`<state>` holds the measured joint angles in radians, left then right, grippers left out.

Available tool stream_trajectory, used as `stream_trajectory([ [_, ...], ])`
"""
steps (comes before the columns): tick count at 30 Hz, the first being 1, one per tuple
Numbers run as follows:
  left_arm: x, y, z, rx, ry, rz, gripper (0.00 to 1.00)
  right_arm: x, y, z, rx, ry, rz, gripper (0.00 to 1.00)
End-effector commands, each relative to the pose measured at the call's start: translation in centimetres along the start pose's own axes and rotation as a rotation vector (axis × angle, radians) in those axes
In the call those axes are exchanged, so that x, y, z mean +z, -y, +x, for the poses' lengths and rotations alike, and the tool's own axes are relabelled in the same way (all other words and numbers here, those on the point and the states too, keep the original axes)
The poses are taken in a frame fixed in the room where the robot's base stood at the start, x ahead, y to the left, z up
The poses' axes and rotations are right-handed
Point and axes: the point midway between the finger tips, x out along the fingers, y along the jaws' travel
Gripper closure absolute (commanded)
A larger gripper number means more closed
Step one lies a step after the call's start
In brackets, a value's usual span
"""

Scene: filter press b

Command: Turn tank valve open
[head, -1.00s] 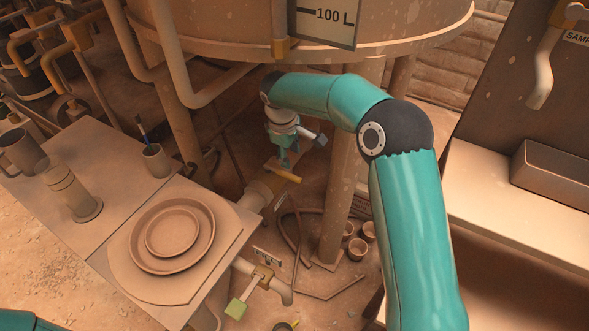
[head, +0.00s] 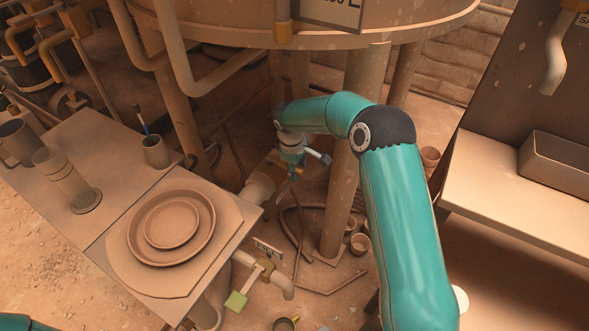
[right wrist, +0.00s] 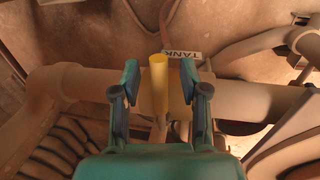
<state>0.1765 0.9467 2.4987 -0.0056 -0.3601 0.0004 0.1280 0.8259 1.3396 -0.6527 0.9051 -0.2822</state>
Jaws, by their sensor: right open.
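The tank valve's yellow handle (right wrist: 159,85) stands in the right wrist view on a horizontal pipe (right wrist: 235,102), beside a "TANK" label (right wrist: 181,55). My right gripper (right wrist: 158,78) is open, with one finger on each side of the handle in that view. Gaps show on both sides; I cannot tell how deep the handle sits between the fingers. In the head view, my right gripper (head: 292,170) hangs below the tank (head: 400,22) and mostly hides the valve. My left gripper is out of the picture.
A tank leg (head: 338,205) stands just right of my right gripper. Pots (head: 360,244) stand on the floor.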

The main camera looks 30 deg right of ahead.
Motion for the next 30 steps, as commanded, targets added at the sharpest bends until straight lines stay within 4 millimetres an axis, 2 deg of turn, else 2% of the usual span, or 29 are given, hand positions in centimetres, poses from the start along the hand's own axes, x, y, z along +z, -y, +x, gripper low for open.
stream_trajectory([
  [4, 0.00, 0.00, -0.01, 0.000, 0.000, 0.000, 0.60, 0.01, -0.01, -0.02, 0.000, 0.000, 0.000, 0.56],
  [5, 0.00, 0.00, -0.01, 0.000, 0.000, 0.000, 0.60, 0.01, -0.01, -0.02, 0.000, 0.000, 0.000, 0.59],
  [12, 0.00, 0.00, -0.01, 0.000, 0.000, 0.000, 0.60, 0.03, -0.01, -0.03, 0.000, 0.000, 0.000, 0.99],
  [20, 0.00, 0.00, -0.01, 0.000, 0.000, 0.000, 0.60, 0.04, 0.01, -0.03, -0.001, 0.001, 0.000, 1.00],
  [21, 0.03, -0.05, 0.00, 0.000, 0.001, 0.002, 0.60, -0.59, 0.90, -0.22, -0.001, 0.000, -0.007, 1.00],
  [30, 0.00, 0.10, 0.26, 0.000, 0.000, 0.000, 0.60, 0.15, 0.35, -0.02, -0.001, 0.008, 0.040, 1.00],
])
